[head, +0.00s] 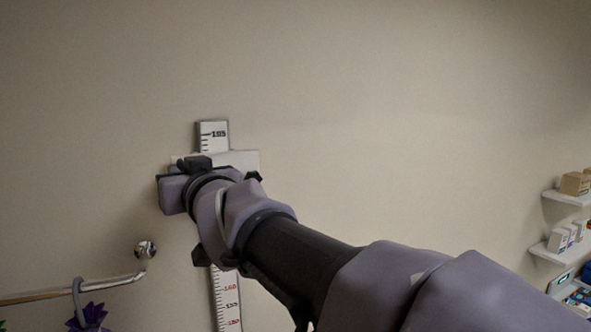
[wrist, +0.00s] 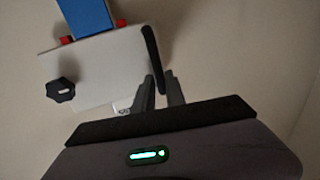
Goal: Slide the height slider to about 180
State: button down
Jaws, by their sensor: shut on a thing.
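The height slider (head: 246,159) is a white plate on the wall scale. In the wrist view the slider (wrist: 105,70) shows a black knob (wrist: 61,90) on its left and a dark upright bar at its right edge. My gripper (wrist: 160,84) has its two fingers on either side of the lower end of this bar, shut on it. The scale (head: 214,137) shows above the plate with a mark that looks like 195. Its lower part (head: 226,300) shows red marks near 160, 155 and 150. My arm hides the scale's middle and the exact slider reading.
A metal rail (head: 75,291) with a purple item (head: 88,316) hanging from it is at the lower left. Shelves with boxes (head: 574,184) stand at the right edge. The wall between is bare.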

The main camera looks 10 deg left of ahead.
jog(key=c, duration=1.5)
grip_release()
jog(key=shift+a, duration=0.1)
jog(key=shift+s+a, duration=0.15)
jog(key=v, duration=1.7)
jog(key=w+d+f+m+h+b, duration=0.1)
jog(key=d+f+m+h+b, duration=0.15)
jog(key=d+f+b, duration=0.7)
jog(key=d+f+m+h+b, duration=0.25)
jog(key=f+b, duration=0.25)
jog(key=f, duration=0.9)
jog(key=w+d+f+m+h+b, duration=0.1)
jog(key=d+f+m+h+b, duration=0.15)
jog(key=d+f+b, duration=0.6)
jog(key=s+d+f+m+g+h+b, duration=0.1)
jog(key=s+f+b, duration=0.3)
jog(key=f, duration=1)
jog(key=s+d+f+m+g+b, duration=0.2)
jog(key=s+f+g+b, duration=0.2)
jog(key=f+b, duration=0.6)
jog(key=s+d+f+m+g+h+b, duration=0.1)
jog(key=s+f+b, duration=0.5)
jog(key=f, duration=1.2)
jog(key=shift+d+m+g+h+b, duration=0.35)
jog(key=shift+d+m+g+b, duration=0.15)
jog(key=shift+m+g, duration=0.2)
